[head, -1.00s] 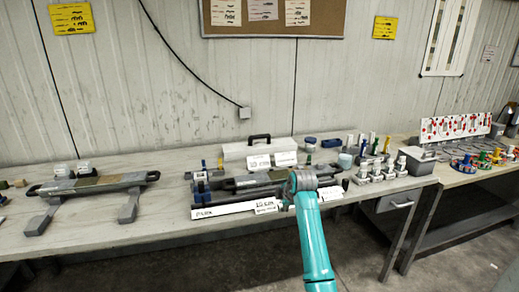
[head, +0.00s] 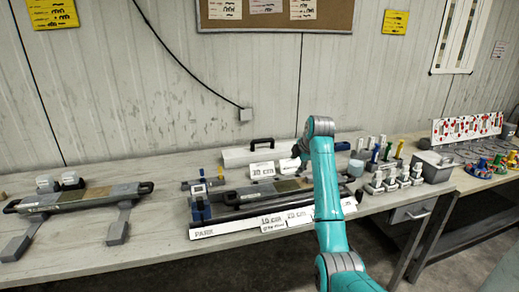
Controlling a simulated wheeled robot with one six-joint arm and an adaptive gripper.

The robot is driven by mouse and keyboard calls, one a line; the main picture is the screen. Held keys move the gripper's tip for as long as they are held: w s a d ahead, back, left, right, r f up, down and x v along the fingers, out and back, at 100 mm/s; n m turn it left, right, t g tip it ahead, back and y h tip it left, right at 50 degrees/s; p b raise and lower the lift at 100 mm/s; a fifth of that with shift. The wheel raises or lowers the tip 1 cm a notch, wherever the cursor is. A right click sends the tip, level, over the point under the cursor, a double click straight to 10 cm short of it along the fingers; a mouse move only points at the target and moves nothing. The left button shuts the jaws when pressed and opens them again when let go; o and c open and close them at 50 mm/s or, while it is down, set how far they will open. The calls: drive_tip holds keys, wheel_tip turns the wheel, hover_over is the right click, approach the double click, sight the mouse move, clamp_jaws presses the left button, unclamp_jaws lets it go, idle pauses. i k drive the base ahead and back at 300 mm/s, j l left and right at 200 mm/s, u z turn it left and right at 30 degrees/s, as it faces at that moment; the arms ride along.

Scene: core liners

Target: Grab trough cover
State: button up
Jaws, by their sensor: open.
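The trough cover looks to be the long pale grey piece (head: 236,158) with a black handle (head: 262,142) on top, at the back of the bench against the wall. My gripper (head: 298,156) is at the right end of this cover, right of the handle and apparently in front of or above it. It is small and dark here, partly behind my teal arm, and it is open with nothing seen in it. The cover's right end is hidden by my arm. I cannot tell whether the gripper touches the cover.
A dark trough-like rig (head: 240,198) with white label cards stands in front of the cover. Another rig (head: 80,200) stands at the left. Bottles and several small coloured pieces stand at the right, beside a grey box (head: 434,166). The bench between the rigs is clear.

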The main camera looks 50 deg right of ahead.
sight(243, 157)
drive_tip(key=i+l, duration=0.85)
drive_tip(key=i, duration=0.05)
